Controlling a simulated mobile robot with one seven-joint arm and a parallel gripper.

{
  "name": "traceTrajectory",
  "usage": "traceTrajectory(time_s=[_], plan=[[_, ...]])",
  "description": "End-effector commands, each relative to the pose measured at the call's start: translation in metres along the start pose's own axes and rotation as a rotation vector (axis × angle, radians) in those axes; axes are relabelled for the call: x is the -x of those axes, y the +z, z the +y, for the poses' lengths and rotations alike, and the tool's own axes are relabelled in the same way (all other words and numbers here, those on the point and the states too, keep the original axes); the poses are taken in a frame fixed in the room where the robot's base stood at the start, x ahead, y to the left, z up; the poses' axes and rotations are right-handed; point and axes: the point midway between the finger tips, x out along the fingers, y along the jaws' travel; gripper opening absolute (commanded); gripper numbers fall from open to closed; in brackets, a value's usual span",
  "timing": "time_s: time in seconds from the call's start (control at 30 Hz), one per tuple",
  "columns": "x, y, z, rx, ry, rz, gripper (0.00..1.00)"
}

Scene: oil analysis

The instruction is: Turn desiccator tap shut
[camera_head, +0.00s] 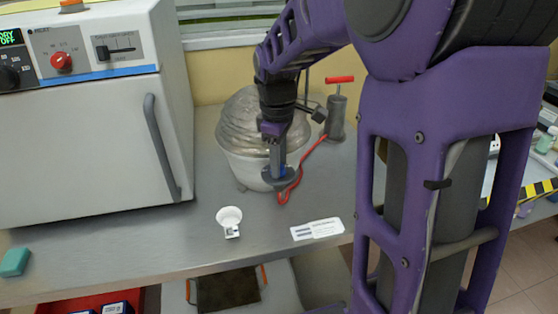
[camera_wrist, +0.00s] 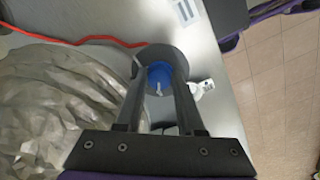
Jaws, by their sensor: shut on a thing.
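The desiccator (camera_head: 240,110) is a rounded, translucent grey dome on a pale bowl-like base, standing on the grey bench behind my gripper. Its dome also fills the left of the wrist view (camera_wrist: 50,110). My gripper (camera_head: 277,172) points down at the desiccator's front right side. In the wrist view my gripper (camera_wrist: 160,85) has its two fingers on either side of a blue tap (camera_wrist: 159,73) with a small white mark, and is shut on it. A dark rounded piece surrounds the tap's far side. The fingers hide part of the tap.
A hand pump (camera_head: 336,118) with a red handle stands behind, and a red hose (camera_head: 305,170) runs toward the tap. A white oven (camera_head: 90,140) stands left. A small white dish (camera_head: 229,217) and a printed card (camera_head: 317,229) lie in front on the bench (camera_head: 150,240).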

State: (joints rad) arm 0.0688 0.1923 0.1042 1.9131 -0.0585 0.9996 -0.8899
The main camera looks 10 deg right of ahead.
Motion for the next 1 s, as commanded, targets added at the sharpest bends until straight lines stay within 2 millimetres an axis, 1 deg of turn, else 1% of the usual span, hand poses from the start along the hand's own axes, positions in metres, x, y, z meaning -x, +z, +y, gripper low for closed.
traceTrajectory(time_s=[0.27,0.7,1.0], plan=[[0.0026,-0.0010,-0.0004,-0.147,0.001,-0.007,0.00],[0.0026,-0.0015,-0.0006,-0.555,0.001,-0.027,0.00],[0.0019,-0.0020,-0.0008,-0.805,0.001,-0.039,0.00]])
